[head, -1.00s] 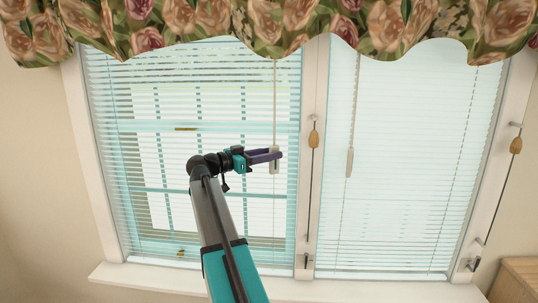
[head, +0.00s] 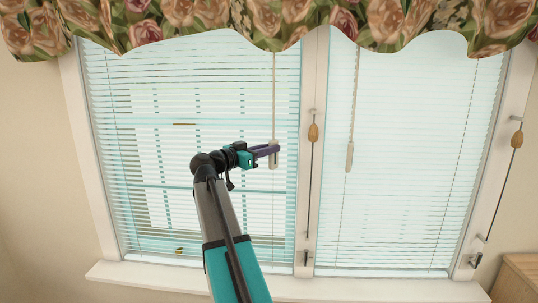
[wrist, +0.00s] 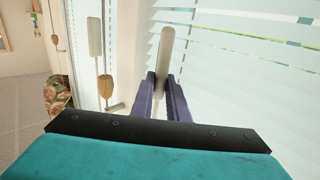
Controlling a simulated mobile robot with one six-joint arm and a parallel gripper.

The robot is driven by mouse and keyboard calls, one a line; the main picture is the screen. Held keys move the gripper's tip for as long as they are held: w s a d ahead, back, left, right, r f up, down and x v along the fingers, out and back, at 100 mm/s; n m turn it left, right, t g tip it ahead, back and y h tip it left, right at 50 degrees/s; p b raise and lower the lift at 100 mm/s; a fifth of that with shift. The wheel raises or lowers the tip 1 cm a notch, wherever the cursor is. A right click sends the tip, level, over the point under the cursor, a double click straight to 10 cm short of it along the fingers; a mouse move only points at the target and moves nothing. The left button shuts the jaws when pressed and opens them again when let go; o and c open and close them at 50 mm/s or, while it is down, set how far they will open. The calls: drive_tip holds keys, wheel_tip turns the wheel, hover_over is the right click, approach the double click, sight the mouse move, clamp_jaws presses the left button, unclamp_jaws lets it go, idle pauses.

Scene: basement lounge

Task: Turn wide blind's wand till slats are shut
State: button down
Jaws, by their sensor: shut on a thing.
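The wide blind (head: 150,150) covers the left window. Its slats are tilted, with narrow gaps through which the window bars behind still show faintly. Its wand (head: 274,164) hangs near the blind's right edge, with a thick pale handle at the lower end. My gripper (head: 270,151) is shut on this handle, coming from the left. In the wrist view, the two purple fingers (wrist: 165,92) close on either side of the wand handle (wrist: 166,50), which stands nearly upright, its top leaning slightly right. Gaps between slats also show there at upper right.
A narrower blind (head: 410,150) with its own wand (head: 349,158) hangs to the right, its slats looking nearly shut. Cords with wooden tassels (head: 313,132) hang on the frame. A floral valance (head: 270,20) is above, a sill (head: 370,285) below.

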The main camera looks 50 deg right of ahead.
drive_tip(key=shift+s+n+t+y+b, duration=0.25)
drive_tip(key=shift+n+t+b, duration=0.45)
drive_tip(key=shift+n+t, duration=0.85)
drive_tip(key=shift+s+n+t+y+b, duration=0.2)
drive_tip(key=shift+n+t+b, duration=0.55)
drive_tip(key=shift+t, duration=1.4)
drive_tip(key=shift+n+t, duration=0.3)
drive_tip(key=c, duration=1.7)
unclamp_jaws()
drive_tip(key=shift+a, duration=0.1)
drive_tip(key=b+v, duration=0.1)
drive_tip(key=v, duration=1.2)
drive_tip(key=shift+s+a+r+b, duration=0.1)
drive_tip(key=shift+a+b, duration=0.2)
drive_tip(key=shift+b, duration=0.1)
